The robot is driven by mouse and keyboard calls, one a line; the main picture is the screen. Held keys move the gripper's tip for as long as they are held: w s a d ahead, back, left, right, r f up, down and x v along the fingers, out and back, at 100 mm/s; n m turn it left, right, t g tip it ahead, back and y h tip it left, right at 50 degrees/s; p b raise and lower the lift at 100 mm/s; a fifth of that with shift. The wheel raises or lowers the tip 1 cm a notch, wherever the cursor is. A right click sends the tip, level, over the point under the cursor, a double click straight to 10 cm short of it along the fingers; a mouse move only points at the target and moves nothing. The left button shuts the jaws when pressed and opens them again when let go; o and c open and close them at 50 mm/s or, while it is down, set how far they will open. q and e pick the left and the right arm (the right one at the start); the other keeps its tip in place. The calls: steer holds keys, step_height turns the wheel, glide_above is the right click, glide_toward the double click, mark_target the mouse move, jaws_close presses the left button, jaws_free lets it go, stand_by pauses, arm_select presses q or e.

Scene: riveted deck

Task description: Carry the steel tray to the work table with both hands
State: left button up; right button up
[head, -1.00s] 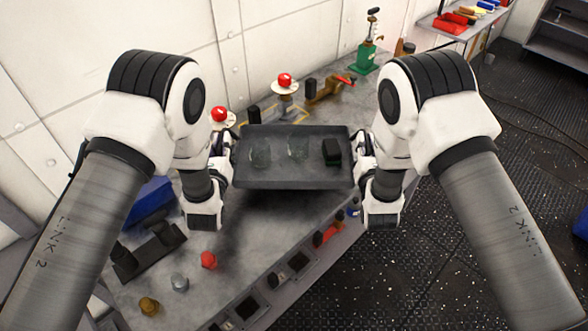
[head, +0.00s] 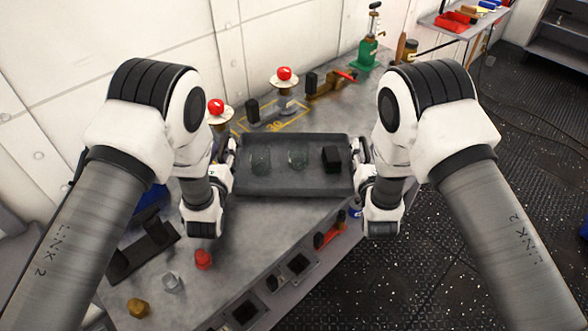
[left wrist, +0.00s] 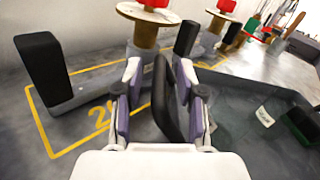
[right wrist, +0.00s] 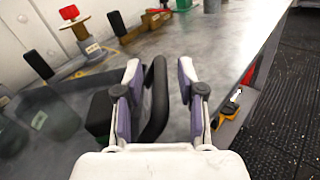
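The dark steel tray (head: 295,188) is level between my two arms, at the work table's top (head: 250,235). Whether its underside touches the table is hard to tell. It carries two clear glass-like pieces (head: 260,160) (head: 298,158) and a black block (head: 331,158). My left gripper (left wrist: 160,75) is at the tray's left end, its fingers on either side of a black handle (left wrist: 166,105), with gaps showing. My right gripper (right wrist: 159,75) is likewise around the right handle (right wrist: 157,105), with gaps beside it. The fingertips are mostly hidden in the head view.
A black bracket (head: 145,248) and small knobs (head: 203,259) lie at front left. The table's front edge has several dark slots.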

arm_select(q)
steer(key=shift+r, duration=0.3)
step_height(320, 180, up, 9)
steer(key=shift+r, duration=0.25)
arm_select(e)
steer(key=shift+s, duration=0.3)
steer(key=s, duration=1.1)
steer(key=shift+s+a, duration=0.15)
steer(key=shift+s, duration=0.1)
